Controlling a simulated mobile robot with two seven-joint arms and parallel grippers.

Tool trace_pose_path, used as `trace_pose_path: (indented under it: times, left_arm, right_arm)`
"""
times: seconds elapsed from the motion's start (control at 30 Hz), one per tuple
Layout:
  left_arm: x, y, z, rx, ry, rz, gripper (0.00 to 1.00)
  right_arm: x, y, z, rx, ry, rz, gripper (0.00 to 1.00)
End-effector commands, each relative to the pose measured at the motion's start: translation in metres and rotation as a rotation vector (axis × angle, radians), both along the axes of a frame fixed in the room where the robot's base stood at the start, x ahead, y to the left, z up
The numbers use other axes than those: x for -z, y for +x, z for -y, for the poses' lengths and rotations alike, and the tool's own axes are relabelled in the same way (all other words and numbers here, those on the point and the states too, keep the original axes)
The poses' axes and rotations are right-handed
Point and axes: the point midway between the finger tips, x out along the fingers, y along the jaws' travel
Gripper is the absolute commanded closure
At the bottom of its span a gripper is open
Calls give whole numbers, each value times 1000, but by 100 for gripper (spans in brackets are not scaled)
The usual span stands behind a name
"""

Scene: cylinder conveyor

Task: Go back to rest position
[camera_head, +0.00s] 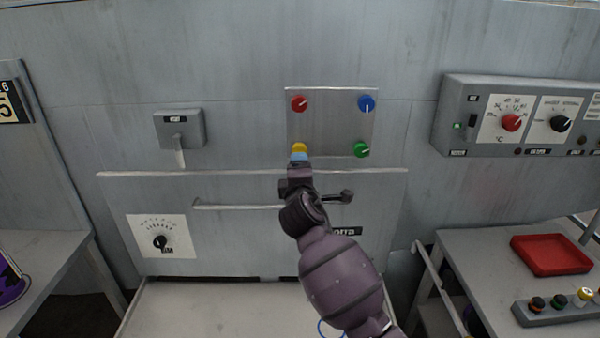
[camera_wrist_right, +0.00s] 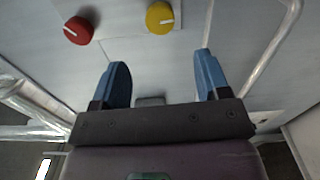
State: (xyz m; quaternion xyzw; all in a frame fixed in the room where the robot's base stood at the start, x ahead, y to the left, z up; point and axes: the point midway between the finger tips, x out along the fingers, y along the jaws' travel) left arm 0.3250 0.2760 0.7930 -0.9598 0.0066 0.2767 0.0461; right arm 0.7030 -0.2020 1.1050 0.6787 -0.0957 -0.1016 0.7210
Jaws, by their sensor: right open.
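My right gripper (camera_head: 299,157) is raised in front of the wall panel, its blue fingertips just below the yellow knob (camera_head: 299,148) in the head view. In the right wrist view the gripper (camera_wrist_right: 160,62) is open, with nothing between its two blue fingers. The yellow knob (camera_wrist_right: 160,18) shows beyond the gap between the fingers, apart from them. A red knob (camera_wrist_right: 78,30) is to its left. My right arm comes up from the bottom right of the head view. My left gripper is not in view.
The metal panel (camera_head: 333,125) also bears a blue knob (camera_head: 366,103) and a green knob (camera_head: 362,150). Below it is a grey front with a long handle (camera_head: 240,206). A control box (camera_head: 520,115) hangs at the right, above a red tray (camera_head: 550,254) on a table.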

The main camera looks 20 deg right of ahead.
Motion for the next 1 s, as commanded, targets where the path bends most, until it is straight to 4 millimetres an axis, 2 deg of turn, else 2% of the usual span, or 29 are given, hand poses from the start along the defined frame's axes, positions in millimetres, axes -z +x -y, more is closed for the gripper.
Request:
trace_pose_path:
  times: [0.33,0.47,0.77,0.87,1.0]
  left_arm:
    - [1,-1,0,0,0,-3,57]
    - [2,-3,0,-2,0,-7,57]
    - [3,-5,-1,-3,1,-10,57]
    - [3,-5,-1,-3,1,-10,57]
    - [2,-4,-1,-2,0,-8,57]
  right_arm:
    - [0,0,0,0,3,1,31]
    - [-1,1,-1,-7,56,22,31]
    - [-20,-2,-25,-173,470,147,31]
    - [-12,-12,-27,-227,630,161,31]
    - [14,-32,-24,-270,836,151,31]
